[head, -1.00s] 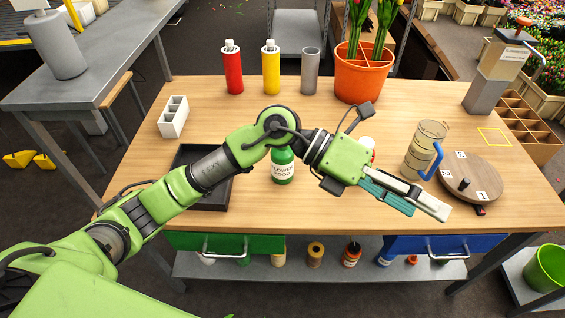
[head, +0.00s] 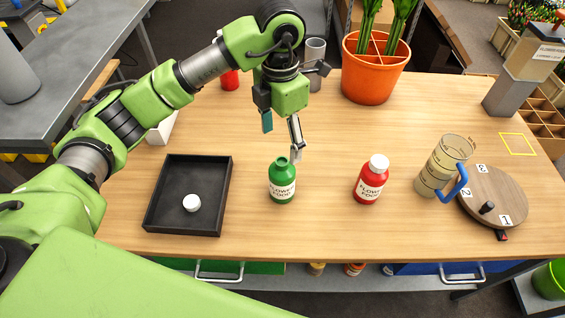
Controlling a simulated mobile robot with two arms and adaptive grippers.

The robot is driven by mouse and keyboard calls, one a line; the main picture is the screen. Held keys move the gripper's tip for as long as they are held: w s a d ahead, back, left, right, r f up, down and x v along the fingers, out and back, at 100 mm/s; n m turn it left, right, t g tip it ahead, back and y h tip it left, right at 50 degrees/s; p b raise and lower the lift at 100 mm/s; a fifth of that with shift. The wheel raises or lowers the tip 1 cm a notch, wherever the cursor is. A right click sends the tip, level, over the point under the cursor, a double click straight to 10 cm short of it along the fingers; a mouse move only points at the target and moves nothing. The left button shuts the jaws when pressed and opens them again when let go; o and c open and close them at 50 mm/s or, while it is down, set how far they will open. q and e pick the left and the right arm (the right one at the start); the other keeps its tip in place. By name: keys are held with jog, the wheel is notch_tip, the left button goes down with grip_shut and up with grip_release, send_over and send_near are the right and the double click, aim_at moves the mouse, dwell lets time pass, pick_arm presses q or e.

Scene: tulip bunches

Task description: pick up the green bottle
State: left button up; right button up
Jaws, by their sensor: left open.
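The green bottle (head: 282,183) stands upright on the wooden table, with a white "flower food" label and no cap on its neck. My left gripper (head: 282,142) hangs pointing down, open and empty, just above and behind the bottle's mouth. I cannot tell its exact distance from the bottle. My right gripper does not show.
A black tray (head: 155,212) with a white cap (head: 191,203) inside lies left of the bottle. A red bottle (head: 371,180) with a white cap stands to the right. Further right are a measuring jug (head: 437,172) and a round wooden board (head: 490,184). An orange pot (head: 369,85) stands behind.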

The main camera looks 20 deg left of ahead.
aim_at(281, 162)
pick_arm(q)
jog(key=shift+w+a+f, duration=0.1)
jog(key=shift+f, duration=0.1)
jog(key=f, duration=0.2)
jog(key=f+p, duration=0.1)
jog(key=f, duration=0.1)
jog(key=s+f, duration=0.1)
jog(key=f, duration=0.1)
jog(key=shift+f+p, duration=0.4)
jog(key=shift+w+f, duration=0.15)
jog(key=shift+f, duration=0.15)
jog(key=shift+w+d+f+p, duration=0.1)
jog(key=shift+d+f+p, duration=0.1)
jog(key=shift+f+p, duration=0.35)
jog(key=f, duration=0.1)
jog(key=f+p, duration=0.1)
jog(key=f, duration=0.1)
jog(key=shift+w+d+f, duration=0.1)
jog(key=shift+w+f, duration=0.15)
jog(key=shift+f, duration=0.45)
jog(key=c, duration=1.2)
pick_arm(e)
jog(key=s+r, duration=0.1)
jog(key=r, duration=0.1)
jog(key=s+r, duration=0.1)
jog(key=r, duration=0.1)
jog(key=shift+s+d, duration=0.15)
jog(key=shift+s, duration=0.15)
